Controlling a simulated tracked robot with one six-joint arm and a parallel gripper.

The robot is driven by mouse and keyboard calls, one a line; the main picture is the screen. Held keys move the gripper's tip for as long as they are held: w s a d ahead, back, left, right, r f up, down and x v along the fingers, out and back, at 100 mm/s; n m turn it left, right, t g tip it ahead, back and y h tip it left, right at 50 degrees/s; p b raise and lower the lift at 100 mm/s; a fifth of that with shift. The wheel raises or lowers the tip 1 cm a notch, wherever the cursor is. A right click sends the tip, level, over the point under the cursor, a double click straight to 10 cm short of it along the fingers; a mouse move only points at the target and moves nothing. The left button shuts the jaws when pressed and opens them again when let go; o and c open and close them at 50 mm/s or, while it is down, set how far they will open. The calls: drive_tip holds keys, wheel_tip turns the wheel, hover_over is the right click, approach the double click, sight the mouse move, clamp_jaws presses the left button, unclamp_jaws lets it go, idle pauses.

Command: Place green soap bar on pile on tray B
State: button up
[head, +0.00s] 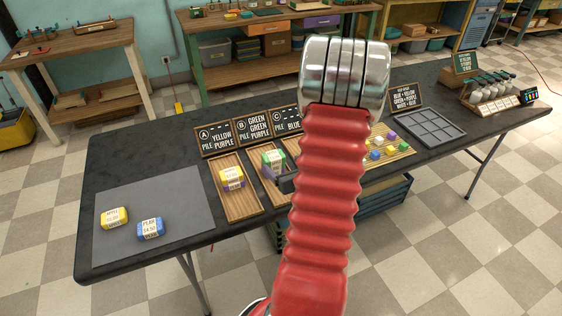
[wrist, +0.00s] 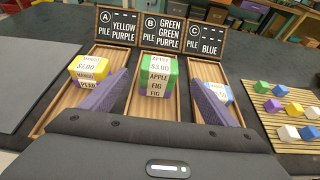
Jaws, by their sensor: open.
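Tray B (wrist: 133,107) is the middle wooden tray under the sign B (wrist: 164,33), which reads green, green, purple. A green soap bar (wrist: 159,63) labelled Apple tops the pile on it. Labels reading Apple and Fig show on the pile's front; the exact layers are hard to tell. The green top also shows in the head view (head: 273,157). My gripper (wrist: 160,78) is open, its two purple-grey fingers spread to the left and right of the pile, with visible gaps. In the head view my arm hides part of the trays.
Tray A (wrist: 57,108) at left holds a yellow-topped pile (wrist: 88,69). Tray C at right holds a blue bar (wrist: 221,92), partly behind my finger. A yellow bar (head: 115,217) and a blue bar (head: 150,228) lie on the grey mat (head: 180,205). Coloured cubes lie on a slatted board (wrist: 290,100).

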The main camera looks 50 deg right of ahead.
drive_tip(key=shift+v, duration=1.3)
